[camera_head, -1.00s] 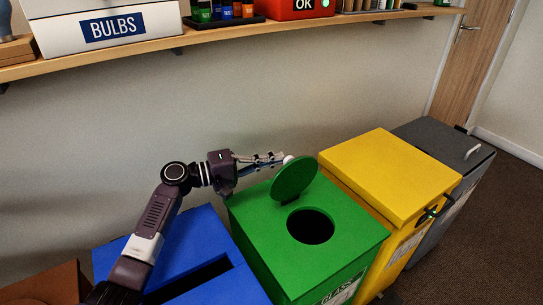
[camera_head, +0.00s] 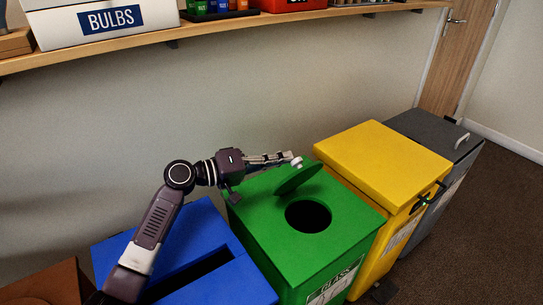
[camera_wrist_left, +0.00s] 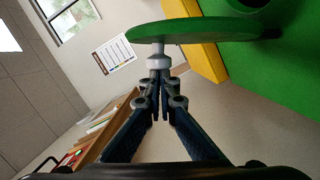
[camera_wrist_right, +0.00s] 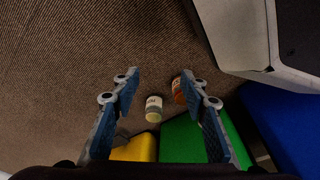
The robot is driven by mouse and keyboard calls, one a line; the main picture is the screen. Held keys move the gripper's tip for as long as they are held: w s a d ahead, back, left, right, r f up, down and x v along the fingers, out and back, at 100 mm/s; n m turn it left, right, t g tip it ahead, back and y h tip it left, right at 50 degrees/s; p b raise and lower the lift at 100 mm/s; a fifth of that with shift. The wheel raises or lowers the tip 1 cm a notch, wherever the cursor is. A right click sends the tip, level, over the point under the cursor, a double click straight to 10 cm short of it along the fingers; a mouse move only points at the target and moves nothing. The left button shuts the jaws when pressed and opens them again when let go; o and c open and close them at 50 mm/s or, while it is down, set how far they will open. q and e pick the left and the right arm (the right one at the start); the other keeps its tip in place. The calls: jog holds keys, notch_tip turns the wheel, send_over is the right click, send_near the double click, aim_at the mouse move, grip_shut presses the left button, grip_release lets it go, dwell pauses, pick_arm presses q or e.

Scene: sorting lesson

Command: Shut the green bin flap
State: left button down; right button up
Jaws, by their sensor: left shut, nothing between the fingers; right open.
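The green bin (camera_head: 258,222) has a round hole (camera_head: 308,216) in its top. Its round green flap (camera_head: 301,177) is hinged behind the hole and leans partway over, still clear of the hole. A white knob (camera_head: 297,162) is on the flap's outer face. My left gripper (camera_head: 287,157) is shut and empty, with its fingertips at the knob. In the left wrist view the tips (camera_wrist_left: 160,76) meet the knob (camera_wrist_left: 158,60), under the flap disc (camera_wrist_left: 195,30). My right gripper (camera_wrist_right: 160,78) is open and empty over the carpet, in the right wrist view.
A blue bin (camera_head: 215,218) with a slot stands left of the green bin. A yellow bin (camera_head: 380,160) and a grey bin (camera_head: 440,140) stand to its right. A shelf (camera_head: 230,25) runs along the wall above. Two jars (camera_wrist_right: 154,108) (camera_wrist_right: 179,90) show over the carpet.

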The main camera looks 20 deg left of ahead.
aim_at(287, 178)
pick_arm(q)
jog(key=shift+s+d+f+m, duration=0.15)
jog(key=shift+s+d+m, duration=0.65)
jog(key=shift+d+m, duration=0.15)
jog(key=s+d+m, duration=0.1)
jog(key=s+d+f+m+y, duration=0.1)
jog(key=shift+d+f, duration=0.15)
jog(key=shift+d, duration=0.2)
jog(key=s+d+f+m+y+b, duration=0.1)
jog(key=s+d+f+m, duration=0.3)
jog(key=f, duration=0.3)
jog(key=shift+d+m+t+y, duration=0.4)
jog(key=shift+d+m, duration=0.3)
jog(key=shift+m, duration=0.05)
pick_arm(e)
jog(key=shift+w+d+r, duration=0.1)
jog(key=shift+w+r, duration=0.1)
jog(key=shift+r, duration=0.6)
jog(key=shift+w+d+r, duration=0.1)
jog(key=shift+w+r, duration=0.1)
jog(key=shift+r, duration=0.55)
pick_arm(q)
jog(key=shift+s+f, duration=0.1)
jog(key=shift+f, duration=0.1)
pick_arm(e)
jog(key=shift+s, duration=0.2)
